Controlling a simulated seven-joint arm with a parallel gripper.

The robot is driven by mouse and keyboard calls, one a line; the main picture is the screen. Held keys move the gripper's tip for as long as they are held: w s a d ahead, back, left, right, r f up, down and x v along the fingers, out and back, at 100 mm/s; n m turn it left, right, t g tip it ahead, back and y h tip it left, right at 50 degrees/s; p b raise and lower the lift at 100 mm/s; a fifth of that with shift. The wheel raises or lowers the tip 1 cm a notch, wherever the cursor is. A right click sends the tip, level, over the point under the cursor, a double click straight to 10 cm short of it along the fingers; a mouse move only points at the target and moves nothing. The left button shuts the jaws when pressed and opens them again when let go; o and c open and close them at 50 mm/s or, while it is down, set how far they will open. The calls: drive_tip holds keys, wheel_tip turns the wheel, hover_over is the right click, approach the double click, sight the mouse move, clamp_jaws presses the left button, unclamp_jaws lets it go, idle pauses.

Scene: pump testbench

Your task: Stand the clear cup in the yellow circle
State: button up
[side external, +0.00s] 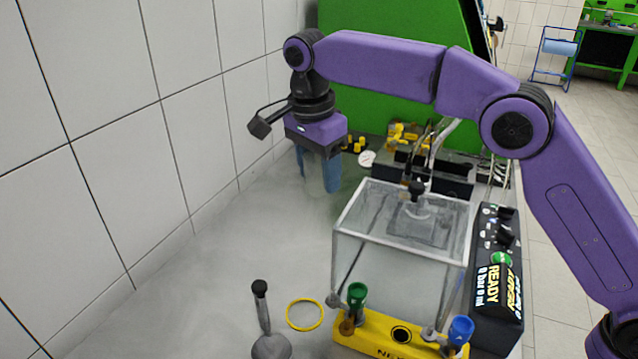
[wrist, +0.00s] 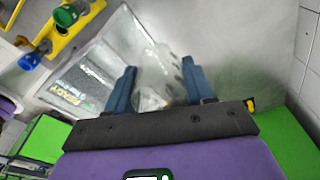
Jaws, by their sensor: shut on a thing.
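My gripper (side external: 318,182) is at the back left of the bench, pointing down, with its blue fingers on either side of the clear cup (side external: 315,181). In the wrist view my gripper (wrist: 158,68) has the see-through cup (wrist: 153,92) between its fingers. The cup's outline is faint, and I cannot tell whether its base touches the bench. The yellow circle (side external: 304,328) is a thin ring lying on the grey bench at the front, far from the cup, with nothing in it. I do not see the ring in the wrist view.
A clear box (side external: 400,270) stands right of the open bench. A yellow holder (side external: 380,340) with green and blue capped items is in front of it. A dark-topped flask (side external: 270,346) stands left of the ring. A tiled wall (side external: 100,150) bounds the left.

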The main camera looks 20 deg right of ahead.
drive_tip(key=shift+r, duration=0.9)
drive_tip(key=shift+s+a+r, duration=0.1)
drive_tip(key=shift+a+r, duration=0.05)
drive_tip(key=shift+r, duration=0.05)
drive_tip(key=s+a+n, duration=0.6)
drive_tip(key=s, duration=0.3)
drive_tip(key=shift+t, duration=0.3)
drive_tip(key=shift+w+d+f, duration=0.1)
drive_tip(key=shift+w+f, duration=0.05)
drive_tip(key=shift+f, duration=5.3)
drive_tip(key=shift+w+f, duration=0.1)
drive_tip(key=shift+f, duration=5.35)
drive_tip(key=shift+f, duration=0.5)
